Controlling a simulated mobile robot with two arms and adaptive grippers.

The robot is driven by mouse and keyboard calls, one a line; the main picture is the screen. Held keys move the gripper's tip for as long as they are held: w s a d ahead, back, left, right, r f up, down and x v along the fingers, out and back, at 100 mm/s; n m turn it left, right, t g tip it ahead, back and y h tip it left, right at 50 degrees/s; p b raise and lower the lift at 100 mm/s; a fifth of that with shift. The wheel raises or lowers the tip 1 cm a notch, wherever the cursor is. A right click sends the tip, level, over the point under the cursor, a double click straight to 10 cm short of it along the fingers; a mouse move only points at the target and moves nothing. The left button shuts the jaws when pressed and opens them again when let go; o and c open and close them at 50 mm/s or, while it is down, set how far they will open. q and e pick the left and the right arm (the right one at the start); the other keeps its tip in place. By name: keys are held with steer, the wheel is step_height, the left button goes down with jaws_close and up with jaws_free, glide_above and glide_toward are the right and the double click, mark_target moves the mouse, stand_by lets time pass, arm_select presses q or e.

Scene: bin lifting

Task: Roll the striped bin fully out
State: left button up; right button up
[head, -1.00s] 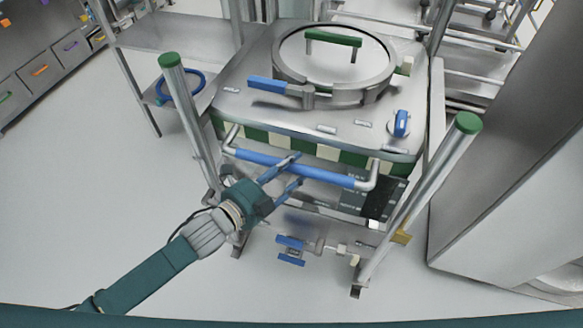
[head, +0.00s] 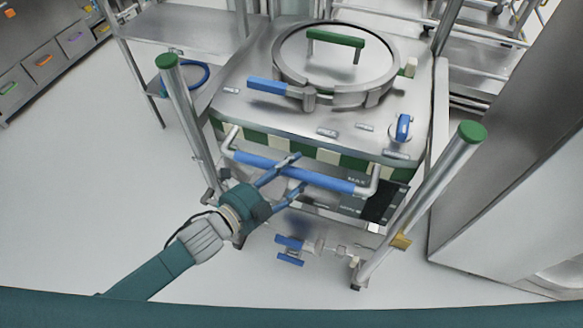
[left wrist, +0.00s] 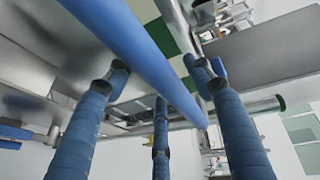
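The striped bin (head: 250,100) is a steel box with a green and white checked band, a round lid and a blue front handle bar (head: 330,181). It stands between two slanted steel posts with green caps. My left gripper (head: 296,173) is at the left-middle part of the bar, one finger over it and another below. In the left wrist view the blue bar (left wrist: 135,48) runs diagonally between the spread fingers (left wrist: 160,85), which look open. Contact with the bar cannot be told. My right gripper is out of view.
A blue-handled valve (head: 290,250) sits low under the bin's front. The right post (head: 440,175) slants outward near a large steel cabinet (head: 510,150). A steel shelf (head: 180,40) stands behind left. The floor (head: 80,190) at the left is clear.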

arm_select(q)
steer(key=shift+w+d, duration=0.15)
steer(key=shift+w, duration=0.15)
steer(key=v, duration=1.2)
